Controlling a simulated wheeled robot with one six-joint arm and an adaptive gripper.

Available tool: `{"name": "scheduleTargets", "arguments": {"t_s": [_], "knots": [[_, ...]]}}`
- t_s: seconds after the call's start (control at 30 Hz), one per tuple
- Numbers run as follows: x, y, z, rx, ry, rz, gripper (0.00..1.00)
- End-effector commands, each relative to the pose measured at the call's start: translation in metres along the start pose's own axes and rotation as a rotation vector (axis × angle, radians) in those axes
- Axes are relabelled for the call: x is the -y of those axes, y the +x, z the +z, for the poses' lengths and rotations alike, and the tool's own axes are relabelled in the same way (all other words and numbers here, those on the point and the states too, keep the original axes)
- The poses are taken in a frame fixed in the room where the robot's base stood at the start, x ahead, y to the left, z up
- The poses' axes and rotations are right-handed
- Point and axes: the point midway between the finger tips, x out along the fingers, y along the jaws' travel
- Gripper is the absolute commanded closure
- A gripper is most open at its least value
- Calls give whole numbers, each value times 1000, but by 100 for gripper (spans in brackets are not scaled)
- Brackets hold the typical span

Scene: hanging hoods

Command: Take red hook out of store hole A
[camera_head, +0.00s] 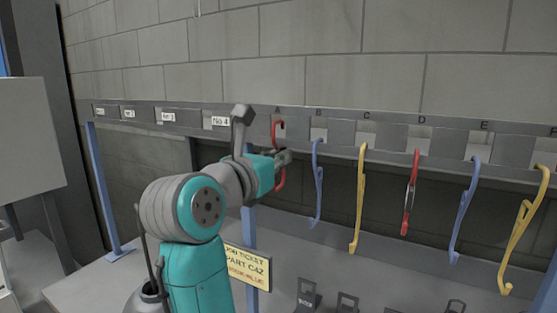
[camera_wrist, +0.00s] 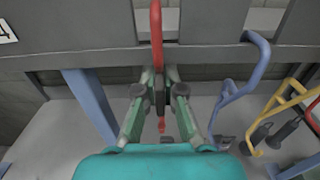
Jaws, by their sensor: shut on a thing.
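The red hook (camera_head: 274,132) is upright at the rail, under the letter A. Its top curves over by store hole A (camera_head: 291,127); I cannot tell whether its tip is still inside the hole. My gripper (camera_head: 286,157) is shut on the shank of the red hook, below the rail, and hides part of it. In the wrist view, the red hook (camera_wrist: 156,22) rises in front of the rail, and its lower end shows below the fingers of my gripper (camera_wrist: 159,82).
To the right hang a blue hook (camera_head: 318,185) at B, a yellow hook (camera_head: 358,200) at C, a second red hook (camera_head: 410,195) at D and more hooks beyond. A blue post (camera_head: 249,240) and a yellow ticket sign (camera_head: 247,266) stand below. Small black holders (camera_head: 308,295) sit on the grey surface.

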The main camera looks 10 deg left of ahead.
Motion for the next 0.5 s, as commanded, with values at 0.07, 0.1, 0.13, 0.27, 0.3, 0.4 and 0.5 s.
{"name": "scheduleTargets", "arguments": {"t_s": [0.07,0.1,0.13,0.27,0.3,0.4,0.5], "knots": [[0,0,1,1,1,0,100],[0,0,1,1,1,0,100],[0,0,1,1,1,0,100],[0,-2,1,1,1,0,100],[0,-3,1,2,1,0,100],[0,-7,1,2,1,0,100],[0,-10,1,1,1,1,100]]}}
